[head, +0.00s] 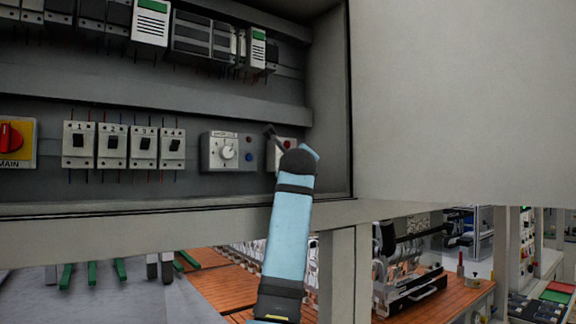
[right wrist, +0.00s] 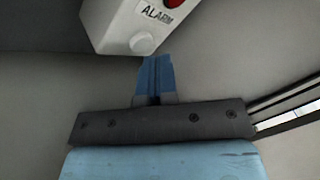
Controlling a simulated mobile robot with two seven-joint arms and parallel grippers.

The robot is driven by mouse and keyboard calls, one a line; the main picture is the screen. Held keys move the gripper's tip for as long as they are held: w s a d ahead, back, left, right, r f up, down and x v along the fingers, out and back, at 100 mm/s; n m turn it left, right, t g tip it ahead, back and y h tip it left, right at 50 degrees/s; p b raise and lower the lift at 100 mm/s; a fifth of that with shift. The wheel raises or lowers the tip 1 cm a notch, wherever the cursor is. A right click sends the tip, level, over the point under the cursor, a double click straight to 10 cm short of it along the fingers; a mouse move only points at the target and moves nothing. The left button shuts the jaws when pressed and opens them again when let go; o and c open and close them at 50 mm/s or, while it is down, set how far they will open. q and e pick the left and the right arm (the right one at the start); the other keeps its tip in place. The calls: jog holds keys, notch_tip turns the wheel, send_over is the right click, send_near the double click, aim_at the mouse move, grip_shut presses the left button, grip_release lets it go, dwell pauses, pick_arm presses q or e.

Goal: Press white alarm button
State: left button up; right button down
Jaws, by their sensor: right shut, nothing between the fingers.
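The white alarm button (right wrist: 142,43) is a round knob low on the pale box labelled ALARM (right wrist: 115,22), with a red part (right wrist: 174,3) above it. In the right wrist view my right gripper (right wrist: 156,62) is shut and empty. Its blue fingertips are just below and slightly right of the button; I cannot tell whether they touch the box. In the head view the alarm box (head: 285,138) is partly hidden by my right arm, and the button is hidden there. My left gripper is not in view.
Left of the alarm box is a grey box with a white dial (head: 228,152) and red and blue buttons. Further left are several breakers (head: 112,146) and the orange-red MAIN switch (head: 11,139). The cabinet's side wall (head: 332,110) and lower edge (head: 150,207) bound the space.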

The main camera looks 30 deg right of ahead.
jog(key=shift+s, duration=0.3)
jog(key=shift+s+d+b, duration=0.1)
jog(key=shift+s+b, duration=0.2)
jog(key=shift+s, duration=0.35)
jog(key=shift+s+d+b, duration=0.15)
jog(key=shift+s+b, duration=0.25)
jog(key=shift+s, duration=1.45)
